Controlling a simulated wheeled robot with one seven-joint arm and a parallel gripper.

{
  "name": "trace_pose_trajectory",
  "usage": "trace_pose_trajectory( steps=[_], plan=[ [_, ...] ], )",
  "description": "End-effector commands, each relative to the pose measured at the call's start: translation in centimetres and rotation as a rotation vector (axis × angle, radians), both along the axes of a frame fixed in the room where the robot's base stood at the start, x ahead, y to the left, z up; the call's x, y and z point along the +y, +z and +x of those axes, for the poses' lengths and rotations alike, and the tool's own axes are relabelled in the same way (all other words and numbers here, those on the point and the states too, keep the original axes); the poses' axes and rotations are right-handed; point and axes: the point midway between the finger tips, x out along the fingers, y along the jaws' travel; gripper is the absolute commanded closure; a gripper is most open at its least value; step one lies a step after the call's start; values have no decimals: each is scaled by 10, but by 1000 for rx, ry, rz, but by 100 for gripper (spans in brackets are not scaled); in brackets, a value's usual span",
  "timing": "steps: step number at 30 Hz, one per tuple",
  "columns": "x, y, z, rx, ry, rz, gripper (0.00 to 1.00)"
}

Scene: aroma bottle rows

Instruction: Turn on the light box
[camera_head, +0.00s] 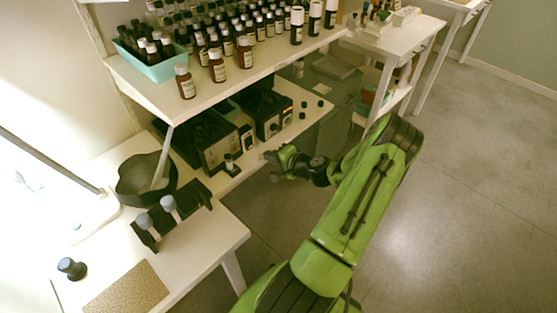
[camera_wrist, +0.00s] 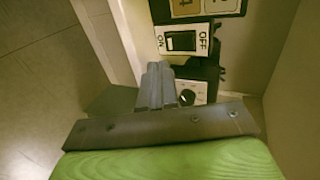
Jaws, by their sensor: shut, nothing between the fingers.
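A switch plate with a dark rocker (camera_wrist: 183,41), marked ON at its left and OFF at its right, shows at the top of the wrist view. I cannot tell which way the rocker is pressed. My gripper (camera_wrist: 157,80) is shut and empty, with its fingertips just below the ON side of the plate; I cannot tell whether they touch it. In the head view my gripper (camera_head: 271,157) is by the front edge of the lower shelf, close to the dark boxes (camera_head: 264,112). Which box is the light box is unclear.
A dial (camera_wrist: 187,97) on a pale panel sits right beside my fingers. An upper shelf (camera_head: 215,95) with many brown bottles overhangs the boxes. A black bowl (camera_head: 130,190) and a bottle rack (camera_head: 183,222) stand at the left. Open floor (camera_head: 470,200) lies at the right.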

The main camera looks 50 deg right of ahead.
Motion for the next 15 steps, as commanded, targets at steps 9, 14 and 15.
trace_pose_trajectory(
  steps=[9, 14, 15],
  plan=[
    [-6, -18, 57, -1, 2, 0, 100],
    [-7, -18, 66, -1, 1, 0, 100],
    [-7, -18, 66, 0, 0, 1, 100]
  ],
)
